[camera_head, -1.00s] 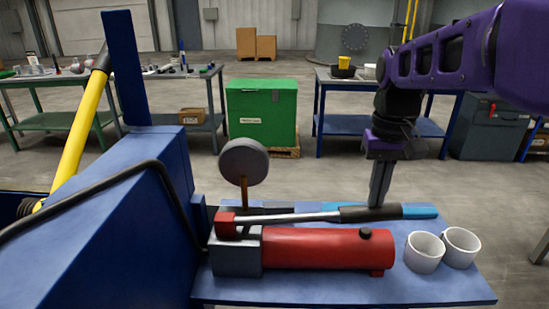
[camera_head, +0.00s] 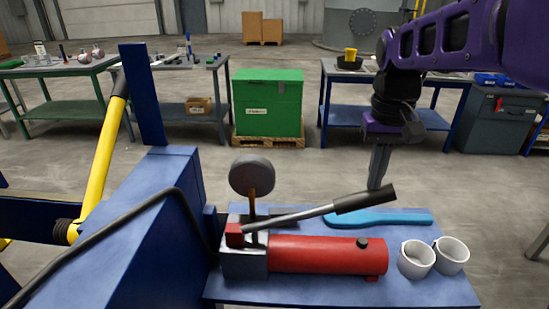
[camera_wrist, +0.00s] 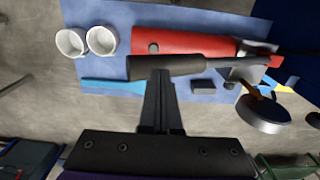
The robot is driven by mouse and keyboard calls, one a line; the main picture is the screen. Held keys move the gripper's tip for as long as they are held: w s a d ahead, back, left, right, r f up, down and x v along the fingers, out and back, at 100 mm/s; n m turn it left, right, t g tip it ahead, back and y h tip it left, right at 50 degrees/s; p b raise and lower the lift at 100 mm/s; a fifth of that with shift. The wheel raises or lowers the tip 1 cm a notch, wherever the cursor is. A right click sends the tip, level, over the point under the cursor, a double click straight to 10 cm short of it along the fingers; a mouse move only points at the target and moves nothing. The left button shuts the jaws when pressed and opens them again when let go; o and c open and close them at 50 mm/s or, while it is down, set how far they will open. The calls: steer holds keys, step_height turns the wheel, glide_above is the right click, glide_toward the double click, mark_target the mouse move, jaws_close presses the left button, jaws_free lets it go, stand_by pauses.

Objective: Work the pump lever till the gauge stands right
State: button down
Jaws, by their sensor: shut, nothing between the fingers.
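The pump is a red cylinder (camera_head: 325,255) with a grey block at its left end, on a blue shelf. Its lever, a metal rod with a black grip (camera_head: 364,199), slants up to the right from a red pivot (camera_head: 235,235). My gripper (camera_head: 375,187) is shut and empty, pointing down at the grip. In the wrist view its fingertips (camera_wrist: 160,73) overlap the grip (camera_wrist: 165,66); whether they touch it I cannot tell. The round gauge (camera_head: 252,176) stands on a brown stem behind the block. Its dial is turned away, so no reading shows.
Two white cups (camera_head: 416,259) stand at the shelf's right end. A blue-handled tool (camera_head: 385,217) lies behind the cylinder. A blue frame with a black hose (camera_head: 130,215) fills the left. Open floor and a green crate (camera_head: 267,103) lie beyond.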

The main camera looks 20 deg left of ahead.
steer(key=shift+f, duration=0.1)
step_height(320, 180, down, 10)
steer(key=d+b, duration=0.1)
steer(key=b, duration=0.5)
steer(key=r+p, duration=0.2)
steer(key=r, duration=0.1)
steer(key=r+p, duration=0.3)
steer(key=a+r+p, duration=0.1)
steer(key=r+p, duration=0.2)
steer(key=r, duration=0.1)
steer(key=shift+r, duration=0.1)
step_height(320, 180, down, 10)
steer(key=d+b, duration=0.1)
steer(key=b, duration=0.5)
steer(key=r+p, duration=0.4)
steer(key=r, duration=0.1)
steer(key=r+p, duration=0.2)
steer(key=shift+a+r+p, duration=0.3)
steer(key=shift+a+r, duration=0.05)
steer(key=shift+r, duration=0.05)
steer(key=shift+a+r, duration=0.2)
steer(key=shift+r, duration=0.85)
steer(key=shift+f+b, duration=0.1)
steer(key=shift+b, duration=0.2)
